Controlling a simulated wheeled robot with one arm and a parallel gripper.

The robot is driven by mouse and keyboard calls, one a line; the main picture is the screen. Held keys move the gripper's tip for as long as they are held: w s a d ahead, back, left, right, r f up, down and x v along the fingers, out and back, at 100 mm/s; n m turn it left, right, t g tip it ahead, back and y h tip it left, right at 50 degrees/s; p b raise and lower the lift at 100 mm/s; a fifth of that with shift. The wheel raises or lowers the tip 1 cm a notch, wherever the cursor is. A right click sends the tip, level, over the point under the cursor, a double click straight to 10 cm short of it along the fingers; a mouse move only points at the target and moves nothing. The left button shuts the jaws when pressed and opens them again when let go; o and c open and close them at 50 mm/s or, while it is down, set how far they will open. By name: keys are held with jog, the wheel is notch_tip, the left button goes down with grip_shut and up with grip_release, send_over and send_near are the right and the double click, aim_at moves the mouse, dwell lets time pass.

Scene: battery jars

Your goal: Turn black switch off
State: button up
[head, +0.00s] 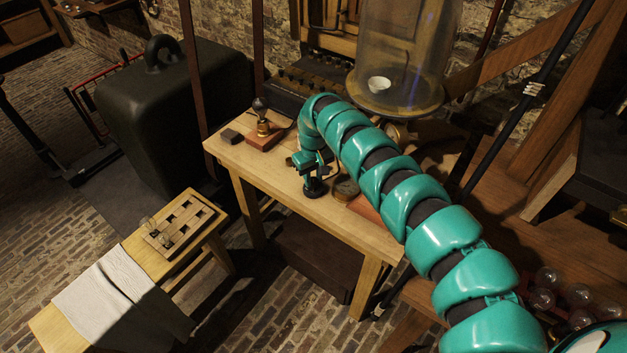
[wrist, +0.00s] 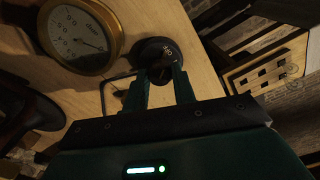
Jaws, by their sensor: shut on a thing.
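The black switch (head: 316,188) stands near the front edge of the small wooden table (head: 262,172). My gripper (head: 311,168) is right above the base, pointing down. I cannot tell which way the switch is set.
A brass-rimmed dial (wrist: 79,38) lies beside the switch. A dark knobbed piece on a reddish block (head: 264,137) stands left of my gripper. A glass jar (head: 405,50) stands behind my arm. A low bench holds a slotted wooden tray (head: 205,216) and a cloth (head: 105,290).

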aim_at(314, 179)
jog(key=shift+n+b, duration=0.5)
jog(key=shift+n, duration=0.3)
jog(key=o, duration=1)
notch_tip(314, 179, up, 17)
jog(key=b, duration=0.3)
jog(key=shift+r+b, duration=0.2)
jog(key=shift+b, duration=0.2)
